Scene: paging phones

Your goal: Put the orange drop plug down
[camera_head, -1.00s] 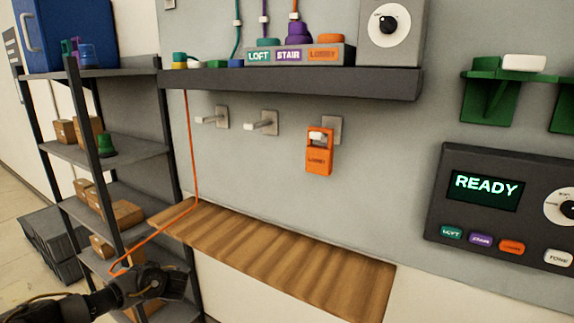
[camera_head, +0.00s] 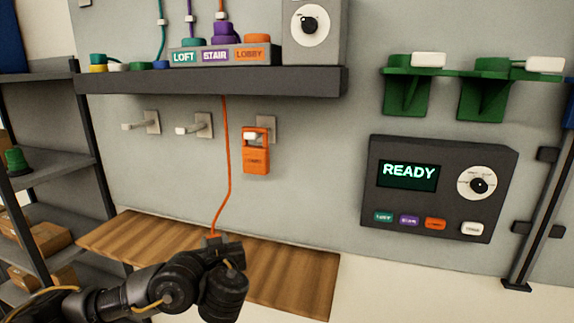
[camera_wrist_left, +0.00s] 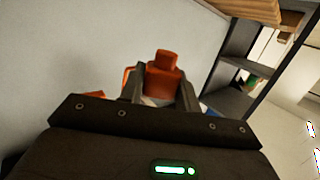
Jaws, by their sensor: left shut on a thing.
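My left gripper (camera_head: 214,241) is shut on the orange drop plug, which shows clearly between the two fingers in the left wrist view (camera_wrist_left: 163,77). In the head view the gripper mostly hides the plug. An orange cord (camera_head: 228,165) runs from under the dark shelf down to the gripper. The gripper is in front of the wall, over the wooden ledge (camera_head: 130,236) in the picture; I cannot tell whether the plug touches the ledge. My right gripper is not in view.
An orange LOBBY tag (camera_head: 256,160) hangs on the rightmost of three wall pegs; the other two pegs are empty. The dark shelf (camera_head: 210,81) above carries the LOFT, STAIR and LOBBY block. A console (camera_head: 440,188) reading READY is at right. A rack (camera_head: 85,140) stands at left.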

